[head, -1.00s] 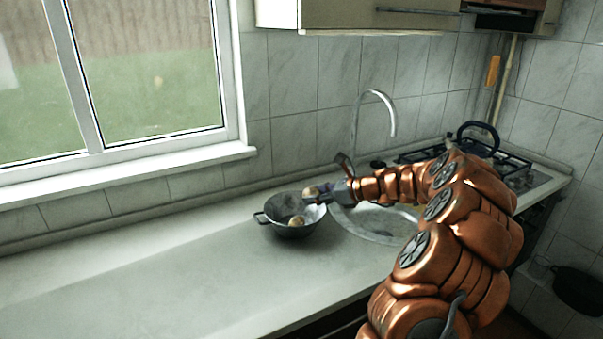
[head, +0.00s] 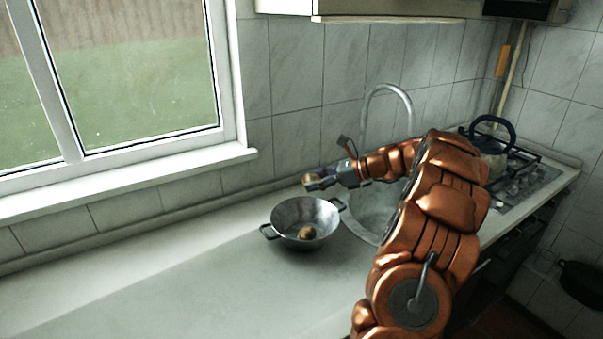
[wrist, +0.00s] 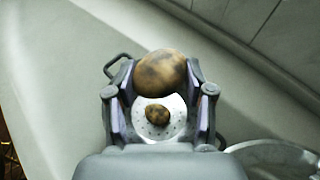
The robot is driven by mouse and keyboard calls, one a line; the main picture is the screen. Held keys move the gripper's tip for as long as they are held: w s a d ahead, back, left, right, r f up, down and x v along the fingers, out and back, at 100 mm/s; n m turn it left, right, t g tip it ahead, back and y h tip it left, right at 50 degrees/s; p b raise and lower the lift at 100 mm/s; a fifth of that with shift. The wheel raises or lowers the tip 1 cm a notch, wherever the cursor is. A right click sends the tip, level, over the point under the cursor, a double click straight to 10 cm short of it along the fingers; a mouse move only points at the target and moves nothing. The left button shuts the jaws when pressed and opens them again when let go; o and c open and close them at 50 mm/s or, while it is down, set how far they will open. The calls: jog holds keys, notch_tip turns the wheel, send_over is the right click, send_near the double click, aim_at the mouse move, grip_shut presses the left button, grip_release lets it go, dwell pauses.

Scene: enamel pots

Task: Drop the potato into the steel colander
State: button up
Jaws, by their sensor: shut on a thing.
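My gripper (head: 313,183) is shut on a brown, dark-mottled potato (head: 309,178). It holds the potato in the air above the far rim of the steel colander (head: 290,212). In the wrist view the held potato (wrist: 160,70) sits between the fingertips. The colander is a grey bowl with two side handles, upright on the counter. A second potato (head: 306,232) lies inside it, and this one also shows in the wrist view (wrist: 157,115) between my fingers, on the perforated bottom. The fingers hide part of the colander in the wrist view.
A round sink (head: 372,208) with a curved tap (head: 388,90) is right of the colander, partly behind my arm. A kettle (head: 488,140) stands on the gas hob at the far right. The counter (head: 170,280) left of the colander is clear.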

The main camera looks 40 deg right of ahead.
jog(key=shift+w+d+f, duration=0.15)
jog(key=shift+w+a+f+b, duration=0.1)
jog(key=shift+a+f+b, duration=0.05)
jog(key=shift+f+b, duration=0.4)
jog(key=shift+w+a+f+b, duration=0.1)
jog(key=shift+f+b, duration=0.3)
jog(key=shift+b, duration=0.25)
notch_tip(320, 180, down, 4)
jog(key=b, duration=0.3)
jog(key=shift+s+r+b, duration=0.1)
jog(key=shift+r+b, duration=0.05)
jog(key=shift+b, duration=0.25)
jog(key=o, duration=1.3)
jog(key=shift+c, duration=0.2)
jog(key=shift+s+d+r, duration=0.1)
jog(key=v, duration=1.1)
jog(key=shift+s+d, duration=0.25)
jog(key=shift+s, duration=0.1)
